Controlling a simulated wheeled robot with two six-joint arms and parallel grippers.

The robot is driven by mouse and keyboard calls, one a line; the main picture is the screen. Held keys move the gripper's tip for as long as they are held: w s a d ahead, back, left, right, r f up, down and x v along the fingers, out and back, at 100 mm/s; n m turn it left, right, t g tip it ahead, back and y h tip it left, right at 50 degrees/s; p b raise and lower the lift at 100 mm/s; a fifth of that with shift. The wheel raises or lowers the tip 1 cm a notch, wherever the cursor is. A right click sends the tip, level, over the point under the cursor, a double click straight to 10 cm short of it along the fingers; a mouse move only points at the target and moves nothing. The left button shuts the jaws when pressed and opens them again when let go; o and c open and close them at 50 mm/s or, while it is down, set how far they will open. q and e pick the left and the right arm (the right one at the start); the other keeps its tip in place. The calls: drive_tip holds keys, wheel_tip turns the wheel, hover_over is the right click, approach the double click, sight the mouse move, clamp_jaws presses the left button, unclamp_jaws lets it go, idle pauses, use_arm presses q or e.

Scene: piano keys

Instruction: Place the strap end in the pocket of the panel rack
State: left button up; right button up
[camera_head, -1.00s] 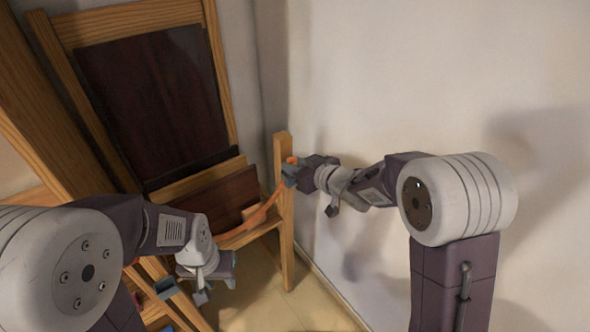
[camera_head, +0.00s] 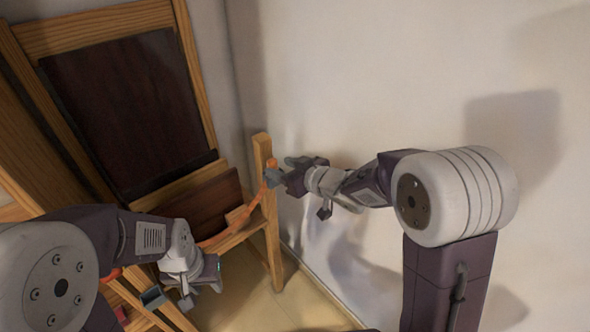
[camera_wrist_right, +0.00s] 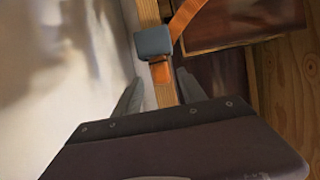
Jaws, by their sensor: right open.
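The orange strap (camera_head: 213,241) hangs in a curve from the upper part of a wooden post (camera_head: 271,236) down to the left. In the right wrist view the strap (camera_wrist_right: 187,18) runs to a blue-grey block (camera_wrist_right: 153,42) in front of the post. A short orange end (camera_wrist_right: 160,73) shows on the block's near side. I cannot tell whether this block is the pocket. My right gripper (camera_head: 280,171) is open, its fingers on either side of the post and orange end, apart from the strap. My left gripper (camera_head: 196,297) is low at left; its jaws are unclear.
The wooden rack holds a dark panel (camera_head: 125,110) upright, with a smaller dark board (camera_head: 200,203) below. Another blue-grey block (camera_head: 153,297) sits on the lower left rail. A pale wall (camera_head: 400,80) stands close on the right. Tiled floor (camera_head: 250,300) shows below.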

drive_tip(key=p+v, duration=0.2)
drive_tip(key=v, duration=0.6)
drive_tip(key=s+d+f+m+g+h, duration=0.5)
drive_tip(key=d+f+h, duration=0.3)
drive_tip(key=d+f, duration=0.3)
drive_tip(key=s+f+m+g, duration=0.1)
drive_tip(key=s+g, duration=0.1)
drive_tip(key=s, duration=0.4)
drive_tip(key=s+f+m+g, duration=0.1)
drive_tip(key=s+f+g, duration=0.1)
drive_tip(key=s, duration=0.5)
drive_tip(key=shift+d+f+g, duration=0.3)
drive_tip(key=shift+d, duration=0.05)
